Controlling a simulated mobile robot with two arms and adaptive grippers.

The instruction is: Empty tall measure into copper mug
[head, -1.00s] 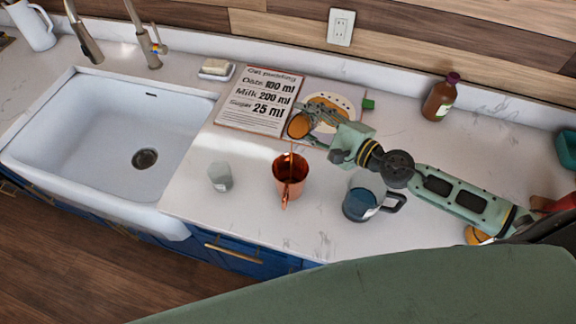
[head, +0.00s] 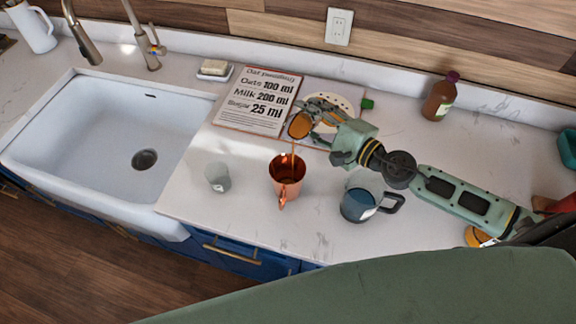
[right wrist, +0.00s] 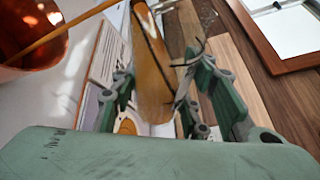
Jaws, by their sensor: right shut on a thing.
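The copper mug (head: 287,172) stands upright on the counter, below and left of my right gripper (head: 311,118). My right gripper is shut on the tall measure (head: 299,125), a clear vessel with amber liquid, and holds it tilted above the mug. A thin amber stream runs from its lip down into the mug. In the right wrist view the measure (right wrist: 152,70) sits between the fingers, and the stream reaches the copper mug (right wrist: 28,35) at upper left. My left gripper is not in view.
A small clear cup (head: 217,177) stands left of the mug. A glass jug (head: 360,198) with dark handle and bluish contents stands right of it, below my right arm. A recipe book (head: 257,100), a brown bottle (head: 439,97) and the sink (head: 110,130) lie around.

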